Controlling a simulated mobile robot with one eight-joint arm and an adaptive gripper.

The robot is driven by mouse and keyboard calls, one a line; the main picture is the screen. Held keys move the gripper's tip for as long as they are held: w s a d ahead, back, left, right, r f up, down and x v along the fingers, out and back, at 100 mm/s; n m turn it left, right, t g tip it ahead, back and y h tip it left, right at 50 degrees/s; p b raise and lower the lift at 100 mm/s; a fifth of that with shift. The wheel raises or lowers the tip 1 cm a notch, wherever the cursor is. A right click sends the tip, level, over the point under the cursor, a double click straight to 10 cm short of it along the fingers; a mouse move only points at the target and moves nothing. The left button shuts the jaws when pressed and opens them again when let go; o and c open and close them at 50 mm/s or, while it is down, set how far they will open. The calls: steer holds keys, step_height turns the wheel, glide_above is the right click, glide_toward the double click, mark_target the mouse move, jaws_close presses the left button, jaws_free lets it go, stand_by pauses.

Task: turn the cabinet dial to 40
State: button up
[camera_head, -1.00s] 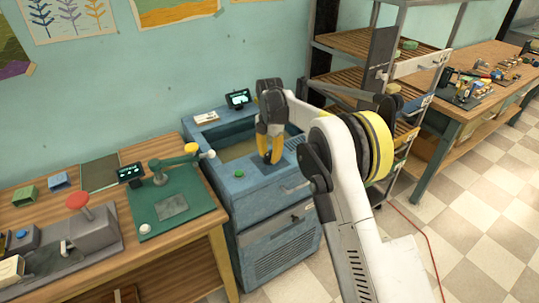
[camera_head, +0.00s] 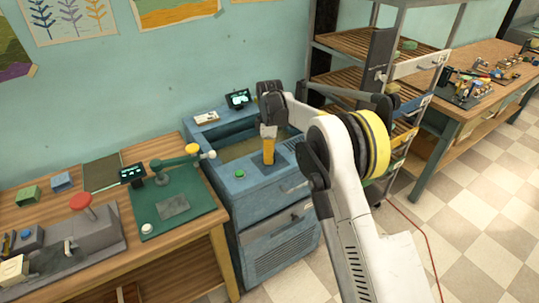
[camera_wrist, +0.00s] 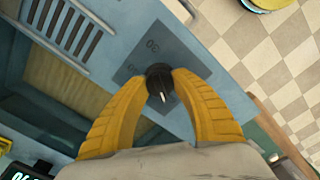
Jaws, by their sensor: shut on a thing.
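The blue cabinet (camera_head: 262,196) stands against the wall, with an open well in its top. In the wrist view its black dial (camera_wrist: 159,80) sits on a dark grey scale plate (camera_wrist: 172,55). A white pointer mark on the dial points toward the lower part of that picture. A "30"-like number shows on the plate; other marks are partly hidden. My gripper (camera_wrist: 160,84) has its two yellow fingers closed on opposite sides of the dial. In the head view my gripper (camera_head: 268,160) points down onto the cabinet top and hides the dial.
A green button (camera_head: 240,174) is on the cabinet's front top edge. A small display (camera_head: 238,98) stands at the cabinet's back. A wooden bench with a green mat (camera_head: 190,220) is at the left. A shelf rack (camera_head: 350,45) is at the right.

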steer(key=m, duration=1.1)
steer(key=shift+m+p, duration=0.35)
steer(key=shift+m, duration=0.05)
steer(key=m, duration=1.1)
steer(key=shift+m, duration=0.4)
steer(key=o, duration=1.2)
steer(key=shift+o, duration=0.2)
